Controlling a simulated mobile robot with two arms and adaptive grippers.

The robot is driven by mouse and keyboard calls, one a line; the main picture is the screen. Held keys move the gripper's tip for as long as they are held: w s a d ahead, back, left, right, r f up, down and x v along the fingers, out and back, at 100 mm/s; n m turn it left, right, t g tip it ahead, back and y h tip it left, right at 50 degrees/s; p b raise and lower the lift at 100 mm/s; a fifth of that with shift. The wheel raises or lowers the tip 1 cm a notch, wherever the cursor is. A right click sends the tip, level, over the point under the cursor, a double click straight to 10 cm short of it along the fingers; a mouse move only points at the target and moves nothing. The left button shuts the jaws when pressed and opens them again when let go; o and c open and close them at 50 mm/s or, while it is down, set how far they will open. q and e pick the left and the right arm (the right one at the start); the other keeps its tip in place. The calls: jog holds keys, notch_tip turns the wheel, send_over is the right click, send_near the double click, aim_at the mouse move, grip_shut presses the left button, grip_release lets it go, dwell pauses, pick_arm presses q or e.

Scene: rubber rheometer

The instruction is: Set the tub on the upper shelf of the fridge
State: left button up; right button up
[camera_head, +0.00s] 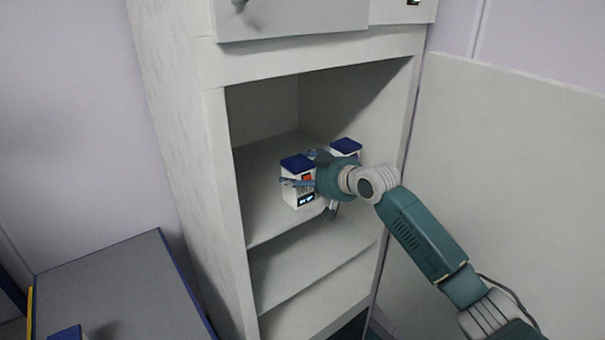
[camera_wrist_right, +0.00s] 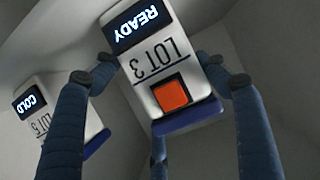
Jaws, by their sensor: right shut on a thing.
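A white tub (camera_head: 299,187) with a dark blue lid is in the grasp of my right gripper (camera_head: 305,175), at the upper shelf (camera_head: 262,205) of the open fridge. In the right wrist view the held tub (camera_wrist_right: 165,65) appears upside down, with a lit READY display, LOT 3 and an orange square. The fingers are shut around its sides. I cannot tell whether its base touches the shelf. My left gripper is out of view.
The fridge side walls (camera_head: 222,180) frame the opening. A lower shelf (camera_head: 305,265) is bare where visible. The upper shelf is clear left of the held tub. A grey table (camera_head: 125,285) stands at lower left, with a blue object (camera_head: 66,333) cut off by the frame.

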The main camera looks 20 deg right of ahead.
jog(key=o, duration=1.4)
jog(key=shift+c, duration=0.2)
jog(key=shift+a, duration=0.1)
jog(key=b+v, duration=0.2)
jog(key=v, duration=1)
jog(key=shift+b, duration=0.4)
